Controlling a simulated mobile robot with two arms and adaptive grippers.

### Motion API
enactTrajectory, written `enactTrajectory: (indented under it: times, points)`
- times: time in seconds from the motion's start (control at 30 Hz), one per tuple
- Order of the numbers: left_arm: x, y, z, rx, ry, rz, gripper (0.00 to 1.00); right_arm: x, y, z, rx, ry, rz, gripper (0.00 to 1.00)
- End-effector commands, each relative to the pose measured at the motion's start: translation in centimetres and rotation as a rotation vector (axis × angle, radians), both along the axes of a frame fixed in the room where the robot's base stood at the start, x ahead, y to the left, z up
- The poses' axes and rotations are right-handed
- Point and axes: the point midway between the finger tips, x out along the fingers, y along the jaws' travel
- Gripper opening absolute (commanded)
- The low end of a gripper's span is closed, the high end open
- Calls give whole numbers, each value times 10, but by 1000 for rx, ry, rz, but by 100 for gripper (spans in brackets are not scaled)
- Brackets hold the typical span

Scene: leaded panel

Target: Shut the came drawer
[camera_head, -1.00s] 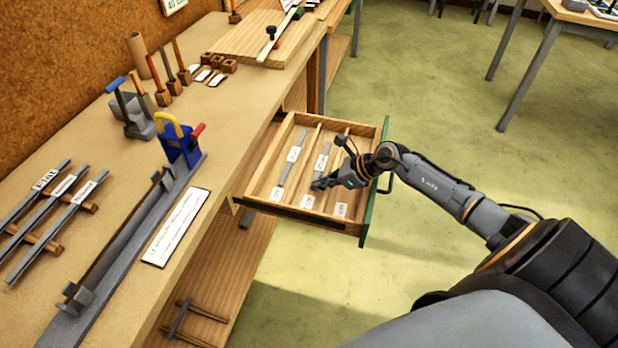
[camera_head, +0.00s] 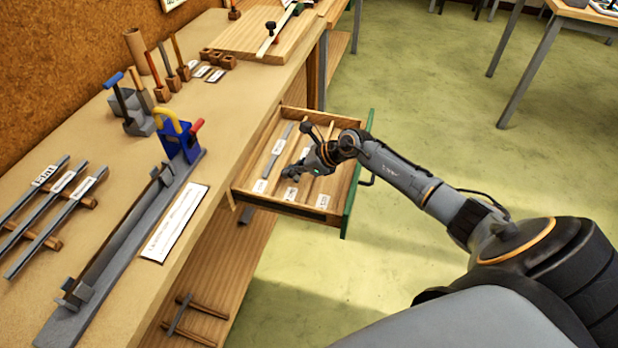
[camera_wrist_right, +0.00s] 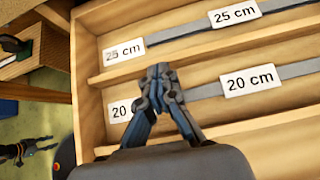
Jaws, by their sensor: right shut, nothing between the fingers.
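The came drawer (camera_head: 268,205) stands partly open under the bench top, with a green front (camera_head: 356,180) and a dark pull handle on its outer side. Wooden dividers split it into long compartments holding grey came strips (camera_head: 278,150) and white labels. In the right wrist view a strip (camera_wrist_right: 205,93) lies between "20" labels, and another strip (camera_wrist_right: 180,42) lies between "25 cm" labels. My right gripper (camera_head: 290,172) is over the drawer's inside, its arm reaching across the green front. It is shut and empty, and also shows in the right wrist view (camera_wrist_right: 158,75).
The bench top (camera_head: 235,110) holds a blue tool with yellow and red handles (camera_head: 180,140), a long grey channel, labelled strips (camera_head: 62,185) and upright tools. A lower shelf (camera_head: 225,260) lies below. Floor right of the drawer is clear.

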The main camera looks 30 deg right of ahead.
Motion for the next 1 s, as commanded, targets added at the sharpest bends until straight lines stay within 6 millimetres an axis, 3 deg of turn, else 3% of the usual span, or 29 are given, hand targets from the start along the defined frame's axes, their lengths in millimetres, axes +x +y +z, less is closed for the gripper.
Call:
enactTrajectory:
  times: [0.2,0.4,1.0]
  points:
    - [0,0,-25,0,0,-1,40,43,37,-4,1,-2,2,0]
    - [0,1,-36,1,0,-1,40,67,58,-3,-1,0,1,0]
    - [2,0,-38,0,-3,-1,40,70,57,-1,-4,2,0,0]
